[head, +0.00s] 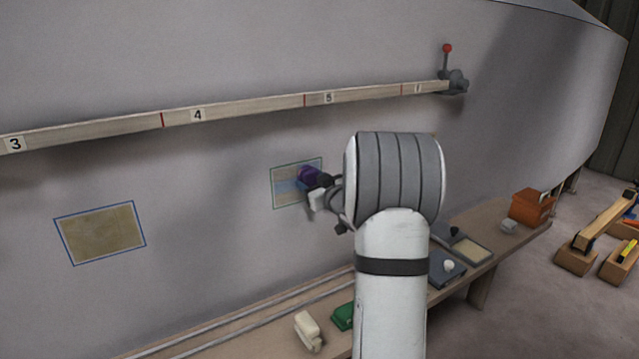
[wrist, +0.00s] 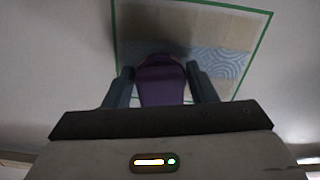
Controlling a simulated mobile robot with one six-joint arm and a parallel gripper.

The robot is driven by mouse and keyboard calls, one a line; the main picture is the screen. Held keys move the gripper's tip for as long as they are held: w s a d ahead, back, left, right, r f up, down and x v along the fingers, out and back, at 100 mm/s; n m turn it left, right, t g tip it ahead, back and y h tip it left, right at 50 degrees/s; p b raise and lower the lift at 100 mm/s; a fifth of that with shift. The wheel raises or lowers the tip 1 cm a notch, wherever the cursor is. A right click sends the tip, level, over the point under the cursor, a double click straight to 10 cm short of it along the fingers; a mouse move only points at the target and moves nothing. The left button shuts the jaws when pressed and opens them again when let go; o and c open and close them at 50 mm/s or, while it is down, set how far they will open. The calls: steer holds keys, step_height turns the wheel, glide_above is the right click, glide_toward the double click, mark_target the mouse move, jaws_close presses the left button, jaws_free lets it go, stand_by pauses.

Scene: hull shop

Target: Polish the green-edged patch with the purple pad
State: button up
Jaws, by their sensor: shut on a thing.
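The green-edged patch (head: 284,187) is on the hull wall, left of my arm in the head view. In the wrist view the patch (wrist: 210,30) has a tan surface with a pale blue swirled band across its lower middle. My gripper (wrist: 162,75) is shut on the purple pad (wrist: 161,85), which sits between its two fingers. The pad (head: 308,175) is in front of the patch in the head view, over its right part. I cannot tell whether the pad touches the surface. The pad and gripper hide part of the patch.
A blue-edged patch (head: 101,233) is further left on the hull. A numbered wooden rail (head: 240,112) runs above, with a red-knobbed lever (head: 447,62) at its right. A bench (head: 408,315) below holds a cream block (head: 308,331), a green block (head: 343,316), trays and an orange box (head: 531,207).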

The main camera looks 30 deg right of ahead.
mark_target(274, 199)
steer(key=shift+s+a+b, duration=0.15)
steer(key=shift+a+b, duration=1.95)
steer(key=shift+a, duration=2.9)
steer(key=shift+f+b, duration=0.95)
steer(key=shift+f, duration=0.15)
steer(key=shift+d+p, duration=0.5)
steer(key=shift+d, duration=1.1)
steer(key=shift+d+r+p, duration=0.15)
steer(key=shift+d+p, duration=0.4)
steer(key=shift+d, duration=0.55)
steer(key=shift+d+f+p, duration=0.95)
steer(key=shift+d+f, duration=0.15)
steer(key=shift+d, duration=3.6)
steer(key=shift+a+b, duration=3)
steer(key=shift+a, duration=4.45)
steer(key=o, duration=0.4)
steer(key=c, duration=0.4)
